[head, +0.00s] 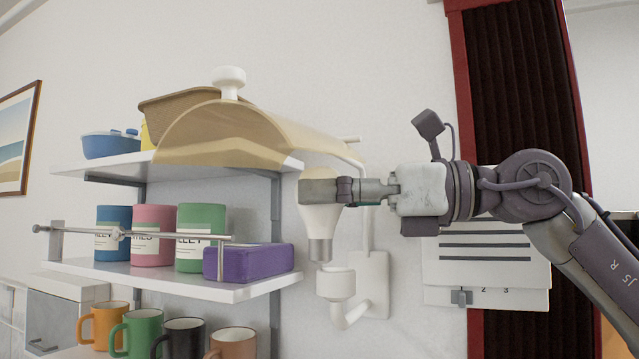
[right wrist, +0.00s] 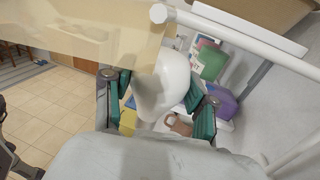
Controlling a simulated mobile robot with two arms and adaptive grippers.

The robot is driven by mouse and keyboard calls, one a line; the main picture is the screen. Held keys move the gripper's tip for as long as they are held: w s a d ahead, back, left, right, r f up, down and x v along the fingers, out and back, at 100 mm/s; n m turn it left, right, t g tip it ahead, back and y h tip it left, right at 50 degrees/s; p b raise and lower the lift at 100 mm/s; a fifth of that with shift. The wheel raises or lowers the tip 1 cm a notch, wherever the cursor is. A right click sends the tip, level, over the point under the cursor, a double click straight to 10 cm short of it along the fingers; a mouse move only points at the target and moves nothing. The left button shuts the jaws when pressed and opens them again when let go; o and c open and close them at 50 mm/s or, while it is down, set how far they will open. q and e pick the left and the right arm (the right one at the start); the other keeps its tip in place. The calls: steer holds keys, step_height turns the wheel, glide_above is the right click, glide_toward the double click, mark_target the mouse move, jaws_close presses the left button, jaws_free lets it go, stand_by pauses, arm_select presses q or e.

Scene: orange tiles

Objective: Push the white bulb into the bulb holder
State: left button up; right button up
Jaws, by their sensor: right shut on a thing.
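The white bulb (head: 320,219) hangs upright in the head view, its metal base pointing down. My right gripper (head: 326,190) is shut on the bulb's upper part. In the right wrist view the bulb (right wrist: 166,84) sits between the two green-padded fingers of the right gripper (right wrist: 160,110). The white bulb holder (head: 336,284) is fixed to the wall on a curved arm, its cup opening upward. The bulb's base is just above the holder and slightly left of its centre, with a small gap showing. My left gripper is not in view.
A wall shelf (head: 190,286) left of the holder bears cans and a purple box (head: 248,262). A metal rail (head: 130,234) runs along its front. A tan translucent cover (head: 215,135) is above. A paper calendar (head: 480,265) hangs on the right.

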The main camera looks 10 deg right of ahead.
steer(key=w+d, duration=0.1)
steer(key=w+p, duration=0.1)
steer(key=w+d, duration=0.1)
steer(key=w, duration=0.1)
steer(key=shift+d+f, duration=0.35)
steer(key=shift+f, duration=0.05)
steer(key=shift+f+b, duration=0.95)
steer(key=shift+f, duration=0.5)
stand_by(1.2)
steer(key=o, duration=1.2)
steer(key=shift+d, duration=0.2)
steer(key=v, duration=1.1)
steer(key=shift+s+d, duration=0.25)
